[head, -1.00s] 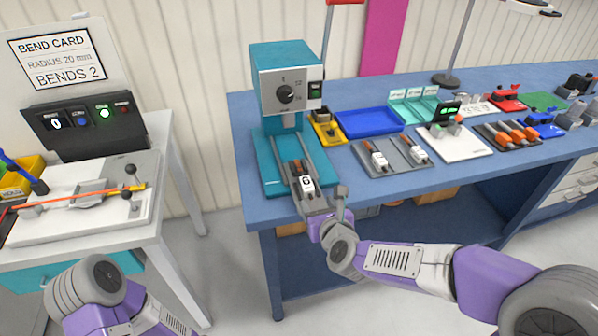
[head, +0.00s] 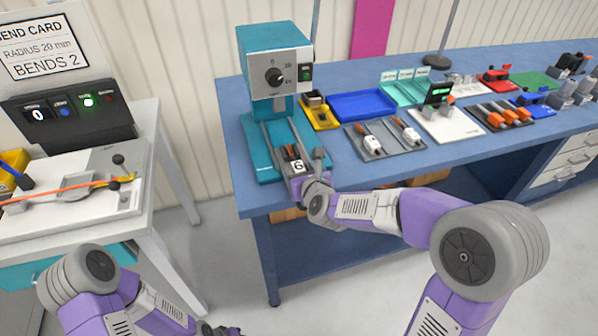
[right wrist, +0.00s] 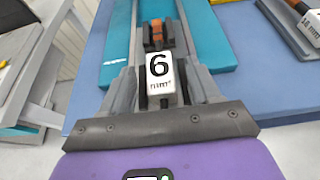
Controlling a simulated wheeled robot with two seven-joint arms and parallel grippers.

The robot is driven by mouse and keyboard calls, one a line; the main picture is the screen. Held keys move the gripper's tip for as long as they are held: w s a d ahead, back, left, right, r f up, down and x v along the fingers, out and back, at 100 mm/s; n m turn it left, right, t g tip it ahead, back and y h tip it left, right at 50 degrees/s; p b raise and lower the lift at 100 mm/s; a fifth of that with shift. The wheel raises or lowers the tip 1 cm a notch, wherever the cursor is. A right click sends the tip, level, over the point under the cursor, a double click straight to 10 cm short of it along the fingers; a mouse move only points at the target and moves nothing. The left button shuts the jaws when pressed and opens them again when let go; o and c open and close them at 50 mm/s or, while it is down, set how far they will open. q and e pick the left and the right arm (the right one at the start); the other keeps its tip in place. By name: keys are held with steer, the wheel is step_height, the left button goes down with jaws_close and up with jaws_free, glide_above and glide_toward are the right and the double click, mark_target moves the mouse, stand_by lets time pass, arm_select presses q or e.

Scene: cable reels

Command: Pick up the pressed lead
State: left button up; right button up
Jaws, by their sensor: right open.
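The pressed lead lies on the teal press (head: 274,66), between its two grey rails. Its white tag reads 6 (head: 297,165). In the right wrist view the tag (right wrist: 160,72) reads 6 mm², with an orange and dark end beyond it. My right gripper (head: 296,178) is at the near end of the press. In the right wrist view the open fingers (right wrist: 161,84) stand on either side of the tag, with small gaps showing. My left arm is at the lower left; only a dark bit of its gripper (head: 216,329) shows at the bottom edge.
A yellow tray (head: 319,112), a blue tray (head: 370,104) and a grey tray (head: 384,141) with two tagged leads stand right of the press on the blue bench (head: 345,176). A white bench (head: 150,130) with a bending jig stands left, across a floor gap.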

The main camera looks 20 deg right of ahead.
jaws_close()
steer(key=shift+r, duration=0.1)
